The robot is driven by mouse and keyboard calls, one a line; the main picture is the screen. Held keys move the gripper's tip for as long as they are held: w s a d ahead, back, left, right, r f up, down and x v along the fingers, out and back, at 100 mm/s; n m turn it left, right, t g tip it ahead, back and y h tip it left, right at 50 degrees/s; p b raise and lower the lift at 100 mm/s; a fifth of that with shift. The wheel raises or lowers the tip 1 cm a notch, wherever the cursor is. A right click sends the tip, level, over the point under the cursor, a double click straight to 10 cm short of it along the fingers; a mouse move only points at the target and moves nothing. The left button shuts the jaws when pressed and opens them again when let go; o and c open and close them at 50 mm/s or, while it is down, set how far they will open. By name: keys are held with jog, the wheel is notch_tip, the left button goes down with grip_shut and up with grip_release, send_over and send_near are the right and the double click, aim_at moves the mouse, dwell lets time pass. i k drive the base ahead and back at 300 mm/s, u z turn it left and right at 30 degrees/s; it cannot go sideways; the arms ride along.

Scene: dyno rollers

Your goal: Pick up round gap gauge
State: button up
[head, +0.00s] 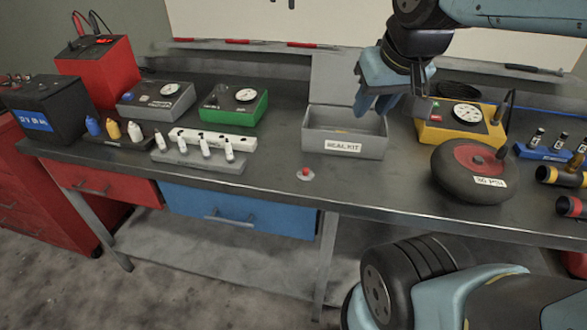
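My gripper (378,106) hangs in the head view over the right part of the grey box labelled SEAL KIT (343,146), fingers pointing down. Its blue fingers look spread apart, and I see nothing between them. No object is plainly marked as the round gap gauge. A small pale disc with a red knob (306,175) lies on the bench near the front edge, to the left of and below the gripper. I cannot tell whether it is the gauge. The seal kit box has its lid raised, and its inside is partly hidden.
A black wheel with a red hub (478,160) and a yellow gauge box (455,130) stand right of the seal kit. A green gauge box (230,105), grey gauge box (155,100) and bottles stand left. The bench front (270,188) is mostly clear.

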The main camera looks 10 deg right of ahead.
aim_at(306, 174)
jog(key=z, duration=0.1)
jog(key=k, duration=0.35)
jog(key=u, duration=0.6)
jog(key=i, duration=0.5)
jog(key=z, duration=1.35)
jog(key=k, duration=1.05)
jog(key=u, duration=0.05)
